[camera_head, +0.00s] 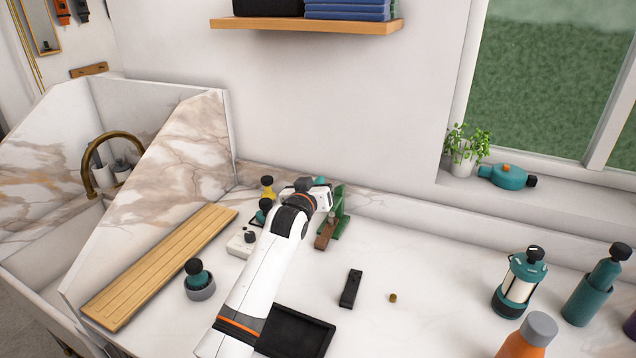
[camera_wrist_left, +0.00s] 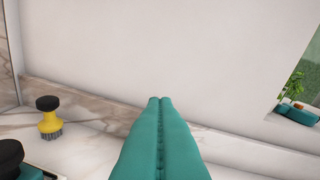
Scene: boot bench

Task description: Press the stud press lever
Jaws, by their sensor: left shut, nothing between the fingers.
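The stud press (camera_head: 339,215) is a green upright device on a brown base at the back of the bench, partly hidden behind my left wrist. Its lever cannot be made out clearly in the head view. My left gripper (camera_head: 321,182) is over or beside the top of the press; the exact gap cannot be told. In the left wrist view its teal fingers (camera_wrist_left: 160,99) are closed together with nothing between them, pointing toward the wall. The press does not show in the wrist view. My right gripper is not in view.
A yellow brush (camera_wrist_left: 49,118) stands left of the fingers. A black-knobbed white box (camera_head: 242,242), a round teal-handled brush (camera_head: 199,280), a wooden slatted board (camera_head: 160,266) and a black tray (camera_head: 300,332) surround my arm. The bench middle right is mostly clear.

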